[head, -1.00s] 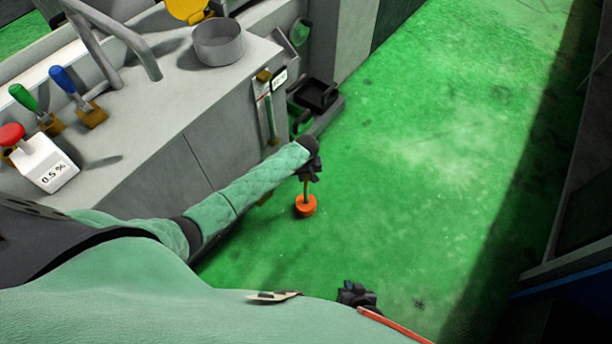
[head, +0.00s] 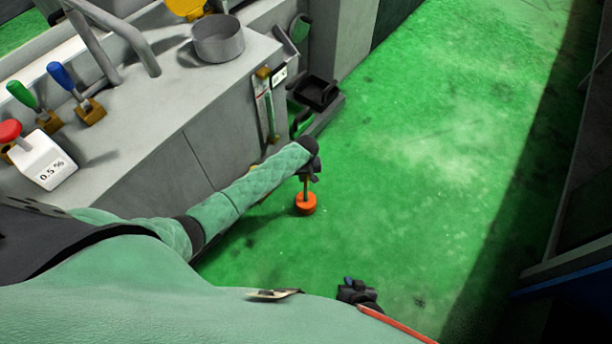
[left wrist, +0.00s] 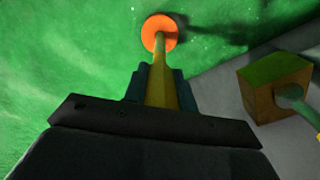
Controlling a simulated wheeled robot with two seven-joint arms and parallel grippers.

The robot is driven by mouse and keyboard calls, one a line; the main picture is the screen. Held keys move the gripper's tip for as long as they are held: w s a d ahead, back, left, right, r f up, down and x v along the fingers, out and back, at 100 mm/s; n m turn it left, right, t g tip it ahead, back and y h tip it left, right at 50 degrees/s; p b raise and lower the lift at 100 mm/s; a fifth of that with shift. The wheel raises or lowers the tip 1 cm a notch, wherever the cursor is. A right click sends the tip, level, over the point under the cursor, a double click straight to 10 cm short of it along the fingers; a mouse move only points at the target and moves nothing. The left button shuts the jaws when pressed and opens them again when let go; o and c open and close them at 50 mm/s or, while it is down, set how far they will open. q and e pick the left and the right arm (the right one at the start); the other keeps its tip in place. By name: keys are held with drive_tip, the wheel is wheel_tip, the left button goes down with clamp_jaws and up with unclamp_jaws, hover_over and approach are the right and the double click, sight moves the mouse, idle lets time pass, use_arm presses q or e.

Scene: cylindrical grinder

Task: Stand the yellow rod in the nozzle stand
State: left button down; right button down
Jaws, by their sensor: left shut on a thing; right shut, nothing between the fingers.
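The yellow rod (left wrist: 158,85) has an orange disc-shaped end (left wrist: 160,32), seen beyond the fingers in the left wrist view. My left gripper (head: 309,170) is shut on the rod, which also shows in the head view (head: 306,188) hanging about upright with its orange end down, over the green floor. My right gripper (head: 357,293) is shut and empty at the bottom of the head view. I cannot tell for sure which thing is the nozzle stand; an open grey round cup (head: 218,42) stands on the machine's top.
The grey grinder (head: 190,150) fills the left side. Its top carries a green lever (head: 22,94), a blue lever (head: 62,76) and a white box (head: 43,160). A brass-coloured block (left wrist: 275,88) is close at the right in the left wrist view. The green floor (head: 430,150) is clear.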

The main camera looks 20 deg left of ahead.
use_arm(q)
drive_tip(key=shift+f, duration=0.75)
use_arm(e)
drive_tip(key=shift+w, duration=0.55)
use_arm(q)
drive_tip(key=shift+f+b, duration=0.15)
drive_tip(key=shift+b, duration=0.15)
use_arm(e)
drive_tip(key=shift+f, duration=0.15)
